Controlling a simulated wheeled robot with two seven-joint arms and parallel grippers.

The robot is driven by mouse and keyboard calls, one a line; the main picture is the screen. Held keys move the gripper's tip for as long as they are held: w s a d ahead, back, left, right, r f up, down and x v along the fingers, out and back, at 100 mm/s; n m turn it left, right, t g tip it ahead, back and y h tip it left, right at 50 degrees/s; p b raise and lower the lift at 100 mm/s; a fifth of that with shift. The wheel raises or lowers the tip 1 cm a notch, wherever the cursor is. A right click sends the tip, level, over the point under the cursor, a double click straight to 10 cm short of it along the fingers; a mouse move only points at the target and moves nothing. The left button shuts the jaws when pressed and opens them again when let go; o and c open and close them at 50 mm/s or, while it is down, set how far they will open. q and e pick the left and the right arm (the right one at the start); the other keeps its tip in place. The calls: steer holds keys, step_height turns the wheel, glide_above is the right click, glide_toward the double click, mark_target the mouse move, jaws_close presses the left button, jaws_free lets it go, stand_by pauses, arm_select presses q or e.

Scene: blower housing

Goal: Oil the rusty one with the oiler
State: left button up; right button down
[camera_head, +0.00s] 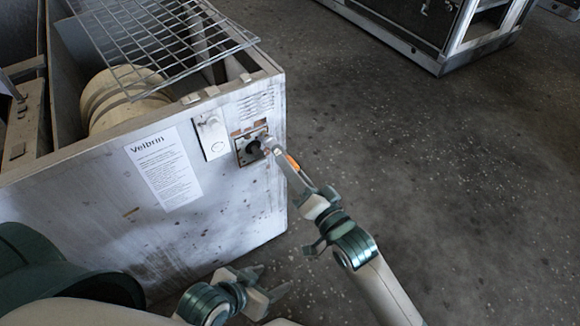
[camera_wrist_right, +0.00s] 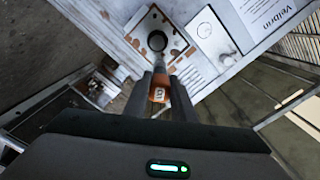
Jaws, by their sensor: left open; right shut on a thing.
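The housing (camera_head: 130,235) has two plates on its front. The rusty plate (camera_head: 240,158) has brown, worn edges and a dark round part at its middle; in the right wrist view (camera_wrist_right: 139,30) brown patches surround that part. A paler, cleaner plate (camera_head: 211,136) sits to its left. My right gripper (camera_head: 284,158) is shut on the oiler (camera_wrist_right: 160,88), a small thing with an orange section, held directly in front of the rusty plate. I cannot tell whether the oiler touches the dark part. My left gripper (camera_head: 270,283) is open and empty, low before the housing.
A paper label reading Velbrin (camera_head: 164,168) is on the housing front. A wire grille (camera_head: 160,45) lies over its open top, above a cream cylinder (camera_head: 118,100). A metal-framed unit (camera_head: 440,30) stands at the back. The speckled floor (camera_head: 470,170) to the right is clear.

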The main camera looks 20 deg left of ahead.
steer(key=p+v, duration=0.4)
steer(key=v, duration=0.3)
stand_by(0.7)
stand_by(2.3)
